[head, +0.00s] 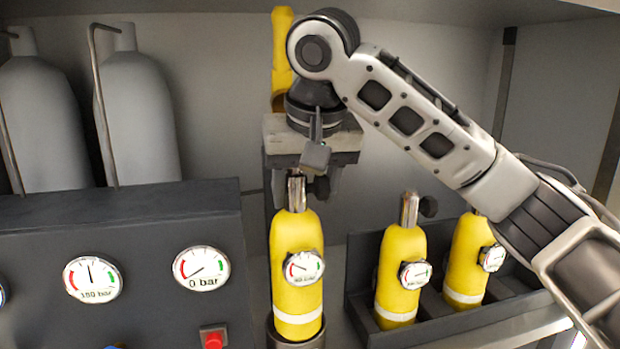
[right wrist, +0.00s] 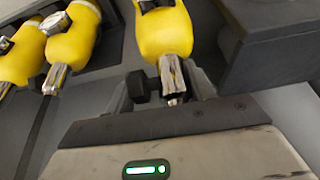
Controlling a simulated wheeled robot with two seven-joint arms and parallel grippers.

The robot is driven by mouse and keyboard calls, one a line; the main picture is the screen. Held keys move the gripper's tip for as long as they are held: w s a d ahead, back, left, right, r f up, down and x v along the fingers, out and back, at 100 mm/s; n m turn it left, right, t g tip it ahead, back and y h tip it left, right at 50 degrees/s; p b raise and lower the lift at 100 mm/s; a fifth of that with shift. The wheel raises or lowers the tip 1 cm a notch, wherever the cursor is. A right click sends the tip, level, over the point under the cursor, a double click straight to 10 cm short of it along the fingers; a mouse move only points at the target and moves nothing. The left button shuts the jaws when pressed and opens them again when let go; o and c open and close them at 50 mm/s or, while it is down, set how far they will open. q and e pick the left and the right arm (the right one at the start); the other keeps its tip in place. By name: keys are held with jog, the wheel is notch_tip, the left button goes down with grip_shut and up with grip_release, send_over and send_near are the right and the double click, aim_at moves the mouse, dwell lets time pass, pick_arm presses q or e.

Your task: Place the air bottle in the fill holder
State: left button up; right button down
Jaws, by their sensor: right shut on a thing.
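The yellow air bottle (head: 296,240) stands upright, with a white band and a round gauge (head: 304,267) on its front. Its lower end appears to be within the rim of a round grey holder (head: 295,340) at the bottom edge of the head view. The picture's edge cuts the holder off, so I cannot tell how deep the bottle sits. My right gripper (head: 306,182) comes from above and is shut on the bottle's metal valve neck. The bottle (right wrist: 165,38) and the right gripper (right wrist: 165,92) also show in the right wrist view. My left gripper is out of view.
Two more yellow bottles (head: 401,262) (head: 466,265) stand in a dark rack (head: 362,290) at right. A dark gauge panel (head: 140,230) with a red button (head: 213,339) is close at left. Grey cylinders (head: 140,110) stand behind it. A yellow object (head: 282,40) is behind my arm.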

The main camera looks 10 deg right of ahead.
jog(key=x, duration=0.3)
jog(key=shift+w, duration=0.3)
jog(key=shift+f, duration=0.85)
jog(key=shift+s, duration=0.1)
jog(key=c, duration=0.5)
grip_release()
jog(key=shift+f, duration=0.3)
jog(key=v, duration=0.8)
jog(key=shift+a, duration=0.1)
jog(key=shift+f, duration=0.1)
